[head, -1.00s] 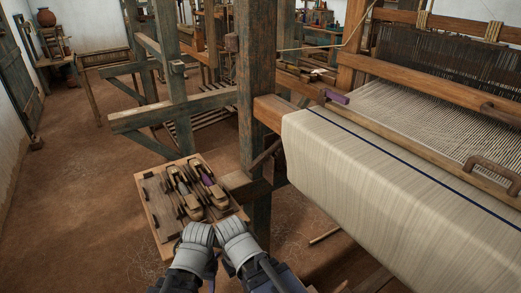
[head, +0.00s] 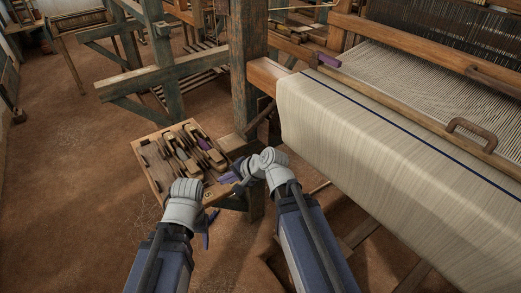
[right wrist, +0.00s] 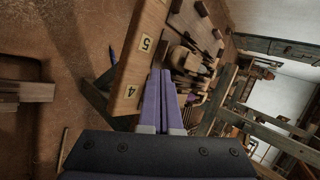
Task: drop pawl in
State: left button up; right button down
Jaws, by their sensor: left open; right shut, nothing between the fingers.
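I cannot pick out a pawl for certain. A slanted wooden lever (head: 262,117) sits between the post (head: 245,75) and the cloth-covered beam (head: 340,140); I cannot tell whether it is the pawl. My right gripper (head: 226,178) is shut and empty, near the right front edge of the small wooden table (head: 157,183). In the right wrist view its purple fingers (right wrist: 163,100) lie together, pointing toward the table edge with its number labels. My left gripper (head: 209,228) is open, lower and further left, in front of the table's near edge. Its fingers are partly hidden by its wrist.
Several wooden shuttles (head: 183,152) lie on the small table. The woven cloth and loom frame fill the right side, with a wooden handle (head: 472,132) on the front rail. The earthen floor (head: 70,190) on the left is open.

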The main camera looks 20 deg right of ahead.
aim_at(253, 125)
jog(key=w+d+m+t+b, duration=0.1)
jog(key=w+d+m, duration=0.1)
jog(key=w+d+m+t+b, duration=0.2)
jog(key=d+m, duration=0.1)
jog(key=w+d+f+m+t+b, duration=0.1)
jog(key=w+d+m, duration=0.1)
jog(key=d, duration=0.1)
jog(key=shift+w+m+t, duration=0.1)
jog(key=shift+m+t, duration=0.2)
jog(key=shift+t, duration=0.1)
jog(key=w+d+r+m+t+h+b, duration=0.25)
jog(key=d+m+t+b, duration=0.2)
jog(key=d+m, duration=0.55)
pick_arm(q)
notch_tip(253, 125, down, 12)
jog(key=b, duration=0.1)
jog(key=shift+f, duration=0.15)
pick_arm(e)
jog(key=w+f+n, duration=0.1)
jog(key=w, duration=0.9)
jog(key=shift+a+f, duration=0.3)
jog(key=shift+a, duration=0.15)
jog(key=shift+r+t, duration=0.1)
jog(key=shift+t, duration=0.15)
